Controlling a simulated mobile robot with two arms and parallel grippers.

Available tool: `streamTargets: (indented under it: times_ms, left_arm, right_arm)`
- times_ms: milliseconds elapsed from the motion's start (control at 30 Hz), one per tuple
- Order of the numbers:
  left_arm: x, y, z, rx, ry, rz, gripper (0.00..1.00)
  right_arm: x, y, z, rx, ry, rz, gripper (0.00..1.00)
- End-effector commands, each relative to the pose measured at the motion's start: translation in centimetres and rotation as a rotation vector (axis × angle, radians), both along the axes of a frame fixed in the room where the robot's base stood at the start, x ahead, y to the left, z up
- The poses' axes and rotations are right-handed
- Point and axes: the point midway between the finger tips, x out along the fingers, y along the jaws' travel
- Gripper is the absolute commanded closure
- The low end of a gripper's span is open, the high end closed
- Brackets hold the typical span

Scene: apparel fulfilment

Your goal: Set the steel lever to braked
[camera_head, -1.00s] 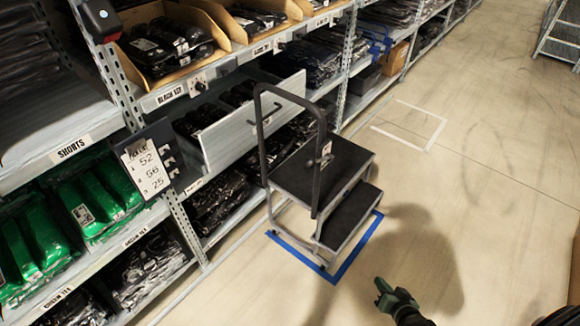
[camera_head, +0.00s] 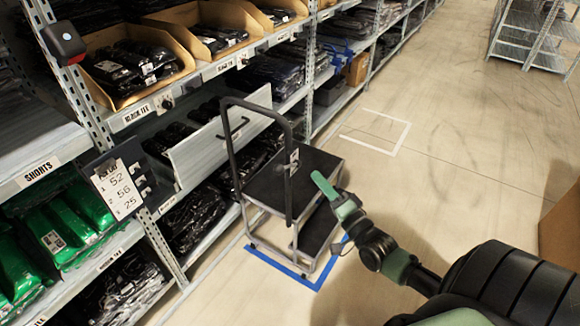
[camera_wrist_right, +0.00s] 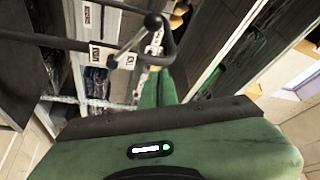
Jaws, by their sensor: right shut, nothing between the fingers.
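A black and grey step stool (camera_head: 322,228) with a tall black hoop handrail (camera_head: 233,157) stands in front of the shelving. A small pale plate with the lever (camera_head: 293,158) sits on the handrail's right post. In the right wrist view the steel lever (camera_wrist_right: 134,40) is a thin bright rod with a black ball knob (camera_wrist_right: 154,21), angled up to the right from a labelled bracket. My right gripper (camera_head: 323,184) is shut and empty, just right of the post and apart from the lever in the head view. Its green fingers (camera_wrist_right: 168,88) point toward the lever. My left gripper is out of view.
Shelving with bagged garments (camera_head: 285,75) runs along the left, with an open grey-fronted drawer (camera_head: 215,140) behind the handrail. Blue floor tape (camera_head: 305,280) borders the stool.

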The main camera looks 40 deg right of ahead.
Motion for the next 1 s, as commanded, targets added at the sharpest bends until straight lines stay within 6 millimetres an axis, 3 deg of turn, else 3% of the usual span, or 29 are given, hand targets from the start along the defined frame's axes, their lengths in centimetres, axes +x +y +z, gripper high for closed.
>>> streamTargets:
  times_ms: [233, 600, 800, 1000]
  left_arm:
    - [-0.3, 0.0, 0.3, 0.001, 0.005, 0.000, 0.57]
    - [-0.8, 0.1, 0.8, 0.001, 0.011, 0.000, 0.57]
    - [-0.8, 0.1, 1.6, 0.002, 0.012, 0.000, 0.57]
    - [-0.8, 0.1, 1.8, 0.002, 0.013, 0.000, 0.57]
  right_arm:
    - [2.4, 0.0, 0.6, -0.001, -0.002, 0.000, 1.00]
    - [10.1, -0.1, 2.2, -0.001, -0.002, 0.000, 1.00]
    - [9.1, 2.5, 0.7, 0.002, 0.003, 0.000, 1.00]
    - [8.9, 3.4, 0.1, -0.001, 0.002, 0.000, 1.00]
